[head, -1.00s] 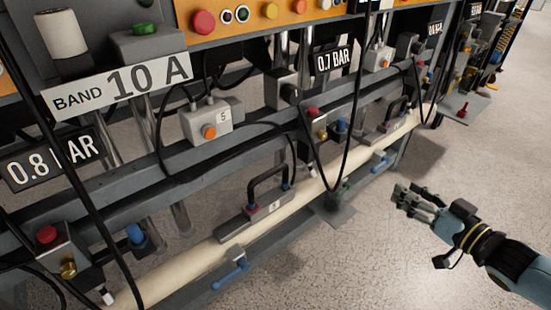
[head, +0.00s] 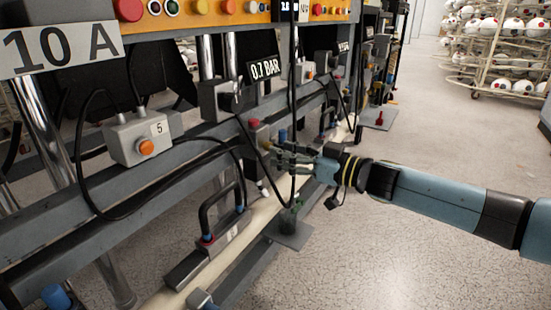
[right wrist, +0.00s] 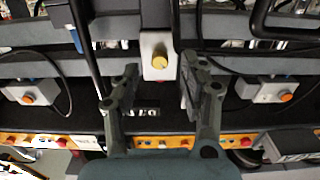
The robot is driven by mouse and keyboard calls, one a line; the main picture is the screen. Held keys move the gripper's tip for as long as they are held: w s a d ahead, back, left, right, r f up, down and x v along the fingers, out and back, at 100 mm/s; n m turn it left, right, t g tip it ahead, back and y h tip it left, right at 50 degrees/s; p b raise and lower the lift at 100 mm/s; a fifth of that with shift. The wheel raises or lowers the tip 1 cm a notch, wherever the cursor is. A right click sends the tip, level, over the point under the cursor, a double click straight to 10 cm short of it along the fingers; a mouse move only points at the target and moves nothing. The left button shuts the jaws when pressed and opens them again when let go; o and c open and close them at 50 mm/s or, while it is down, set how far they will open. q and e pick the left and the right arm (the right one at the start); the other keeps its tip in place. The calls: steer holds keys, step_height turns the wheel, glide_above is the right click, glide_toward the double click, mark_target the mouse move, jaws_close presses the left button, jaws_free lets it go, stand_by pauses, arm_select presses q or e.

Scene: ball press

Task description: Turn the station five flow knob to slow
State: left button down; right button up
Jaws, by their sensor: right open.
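A small box with a red button on top (head: 254,127) stands on the machine's lower rail, below the 0.7 BAR sign. In the right wrist view its brass knob (right wrist: 160,61) faces me. My right gripper (head: 278,157) is just in front of this box, its fingers pointing at it. In the right wrist view the open fingers (right wrist: 156,80) stand on either side of the knob's line, with nothing between them. I cannot tell the knob's exact setting. A grey box marked 5 (head: 138,138) with an orange button is on the upper rail to the left. My left gripper is out of view.
Black cables hang around the boxes, one close to my right gripper. A black handle (head: 218,207) and a cream pipe (head: 262,218) lie below. Blue knobs (head: 283,135) are beside the box.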

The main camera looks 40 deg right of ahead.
mark_target(268, 146)
steer(key=shift+x, duration=1.4)
jaws_close()
